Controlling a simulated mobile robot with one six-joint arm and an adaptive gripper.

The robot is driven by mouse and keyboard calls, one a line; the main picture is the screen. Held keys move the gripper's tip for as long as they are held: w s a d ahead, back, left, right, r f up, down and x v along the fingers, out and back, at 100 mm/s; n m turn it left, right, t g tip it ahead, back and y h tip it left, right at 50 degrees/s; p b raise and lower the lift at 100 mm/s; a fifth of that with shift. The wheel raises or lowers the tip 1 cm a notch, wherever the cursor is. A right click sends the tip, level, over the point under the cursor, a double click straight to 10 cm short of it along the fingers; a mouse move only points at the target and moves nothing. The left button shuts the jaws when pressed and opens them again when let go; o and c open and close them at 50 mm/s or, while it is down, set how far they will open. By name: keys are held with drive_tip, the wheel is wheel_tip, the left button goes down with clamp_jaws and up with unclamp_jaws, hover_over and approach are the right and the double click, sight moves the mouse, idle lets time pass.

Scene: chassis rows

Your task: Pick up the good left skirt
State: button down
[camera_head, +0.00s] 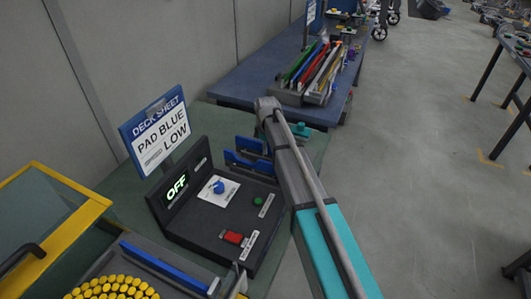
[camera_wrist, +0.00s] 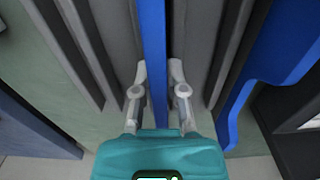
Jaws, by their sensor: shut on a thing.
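In the wrist view a thin blue upright panel (camera_wrist: 154,35), seen edge-on, stands among grey slotted dividers. It appears to be a skirt. My gripper (camera_wrist: 158,80) is shut on this panel, with one pale finger on each side. A second blue panel (camera_wrist: 265,65) with a curved, stepped edge stands to the right, apart from the fingers. In the head view blue panels (camera_head: 249,165) show behind the control box. My teal gripper (camera_head: 300,130) is partly hidden there by my arm. I cannot tell whether the held panel is marked left or good.
A black control box (camera_head: 215,215) with a green OFF display stands left of my arm. A yellow-framed bin (camera_head: 85,220) is at the left. A far bench holds a rack of coloured panels (camera_head: 318,70). The right floor is largely clear.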

drive_tip(key=shift+r, duration=0.2)
idle(0.5)
wheel_tip(320, 180, up, 3)
drive_tip(key=p, duration=0.3)
drive_tip(key=s+d+r+p, duration=0.3)
drive_tip(key=s+r+p, duration=0.6)
drive_tip(key=s, duration=0.4)
drive_tip(key=shift+s+r+p, duration=0.3)
drive_tip(key=shift+p, duration=0.2)
drive_tip(key=shift+d, duration=0.1)
